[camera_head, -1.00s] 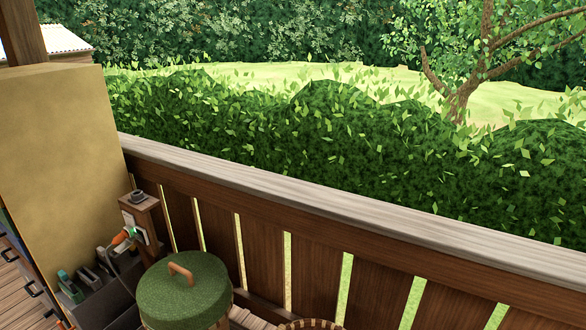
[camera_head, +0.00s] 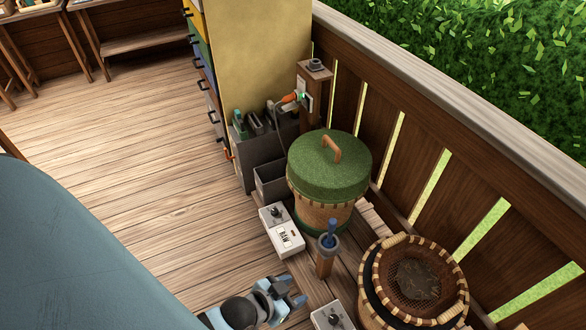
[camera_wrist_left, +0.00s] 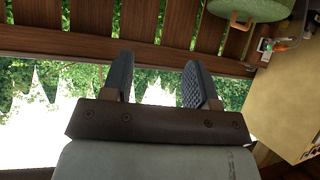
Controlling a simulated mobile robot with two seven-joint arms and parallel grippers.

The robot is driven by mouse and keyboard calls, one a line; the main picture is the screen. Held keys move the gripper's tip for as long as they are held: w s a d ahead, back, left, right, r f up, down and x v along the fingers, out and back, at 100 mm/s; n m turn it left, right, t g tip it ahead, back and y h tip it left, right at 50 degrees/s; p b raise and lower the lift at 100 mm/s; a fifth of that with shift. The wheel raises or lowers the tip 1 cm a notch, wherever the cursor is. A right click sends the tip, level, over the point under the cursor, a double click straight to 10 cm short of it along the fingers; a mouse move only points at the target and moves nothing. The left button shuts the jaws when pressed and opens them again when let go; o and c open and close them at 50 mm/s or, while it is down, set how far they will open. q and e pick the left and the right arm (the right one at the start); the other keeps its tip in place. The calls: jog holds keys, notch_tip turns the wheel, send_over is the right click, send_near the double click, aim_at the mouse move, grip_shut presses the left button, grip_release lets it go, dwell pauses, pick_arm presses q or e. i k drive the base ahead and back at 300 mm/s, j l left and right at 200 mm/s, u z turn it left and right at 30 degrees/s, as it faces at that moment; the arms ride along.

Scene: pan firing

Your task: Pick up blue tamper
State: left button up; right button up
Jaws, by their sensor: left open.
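The blue tamper (camera_head: 332,232) stands upright in a grey cup on top of a short wooden post (camera_head: 324,265), right of centre in the lower head view. Its lower end is hidden in the cup. My left gripper (camera_head: 296,292) is low in the head view, to the lower left of the post and apart from it. Its two fingers are spread with nothing between them. In the left wrist view the open fingers (camera_wrist_left: 158,82) face the fence and hedge, and the tamper is not visible there. My right gripper is not in view.
A basket with a green lid (camera_head: 322,165) stands behind the post. An open woven basket (camera_head: 445,310) is to its right. White control boxes (camera_head: 282,232) (camera_head: 332,318) sit close by. Grey bins (camera_head: 262,160) and a wooden fence (camera_head: 420,75) border the area. The deck at left is clear.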

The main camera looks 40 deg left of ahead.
aim_at(328, 243)
jog(key=u, duration=0.75)
jog(key=z, duration=1)
jog(key=u, duration=1)
jog(key=i+j+u, duration=0.35)
jog(key=i+j, duration=0.3)
